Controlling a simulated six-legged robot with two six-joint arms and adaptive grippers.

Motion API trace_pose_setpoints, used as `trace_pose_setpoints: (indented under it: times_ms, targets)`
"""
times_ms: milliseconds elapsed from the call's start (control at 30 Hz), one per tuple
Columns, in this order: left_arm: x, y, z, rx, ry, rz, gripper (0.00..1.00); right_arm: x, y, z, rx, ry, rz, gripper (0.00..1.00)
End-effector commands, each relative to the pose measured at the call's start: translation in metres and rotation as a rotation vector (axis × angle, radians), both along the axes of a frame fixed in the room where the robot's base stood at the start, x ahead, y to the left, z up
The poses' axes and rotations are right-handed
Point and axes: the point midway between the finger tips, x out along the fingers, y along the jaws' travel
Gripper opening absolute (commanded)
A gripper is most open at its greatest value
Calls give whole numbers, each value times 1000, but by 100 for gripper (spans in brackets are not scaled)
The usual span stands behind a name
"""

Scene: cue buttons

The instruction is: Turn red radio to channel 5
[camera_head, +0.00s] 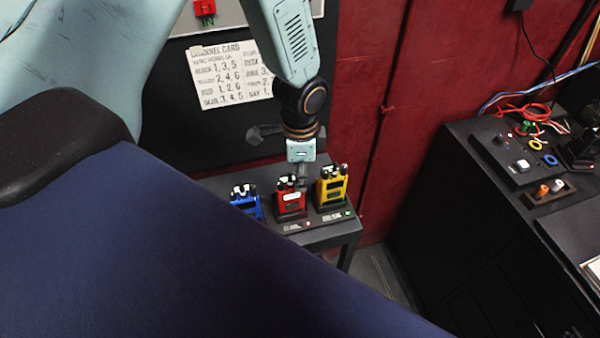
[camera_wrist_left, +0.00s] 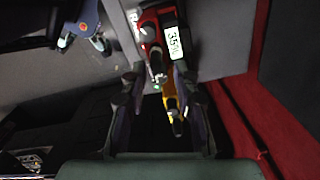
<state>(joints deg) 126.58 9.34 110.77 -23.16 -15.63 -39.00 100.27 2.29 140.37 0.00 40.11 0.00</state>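The red radio (camera_head: 291,208) stands in the middle of three radios on a small dark table (camera_head: 330,237). A blue radio (camera_head: 246,202) is left of it and a yellow radio (camera_head: 332,188) right of it. My left gripper (camera_head: 299,178) points down right above the red radio and hides part of its top. In the left wrist view the fingers (camera_wrist_left: 158,82) are apart. The red radio (camera_wrist_left: 150,32), with a small pale display (camera_wrist_left: 175,42), lies just beyond them. The yellow radio (camera_wrist_left: 172,112) shows between the fingers. Contact with a knob cannot be told. My right gripper is not in view.
A channel card (camera_head: 229,73) with number lists hangs on a black board behind the table. A red wall (camera_head: 385,100) stands close behind. A dark cabinet (camera_head: 490,220) with cables and a control box is at the right, past a floor gap.

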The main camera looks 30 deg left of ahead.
Motion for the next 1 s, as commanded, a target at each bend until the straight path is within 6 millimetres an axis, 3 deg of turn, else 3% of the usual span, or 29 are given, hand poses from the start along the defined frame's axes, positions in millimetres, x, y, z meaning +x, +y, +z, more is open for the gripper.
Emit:
trace_pose_setpoints:
  times_ms: [333, 467, 1000]
  targets:
    - [0, 0, 1, 0, 0, 0, 38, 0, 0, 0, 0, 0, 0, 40]
    - [0, 0, 10, 0, -1, 0, 38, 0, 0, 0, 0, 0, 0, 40]
    - [-1, -1, 106, 0, -3, 1, 38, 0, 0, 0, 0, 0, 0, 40]
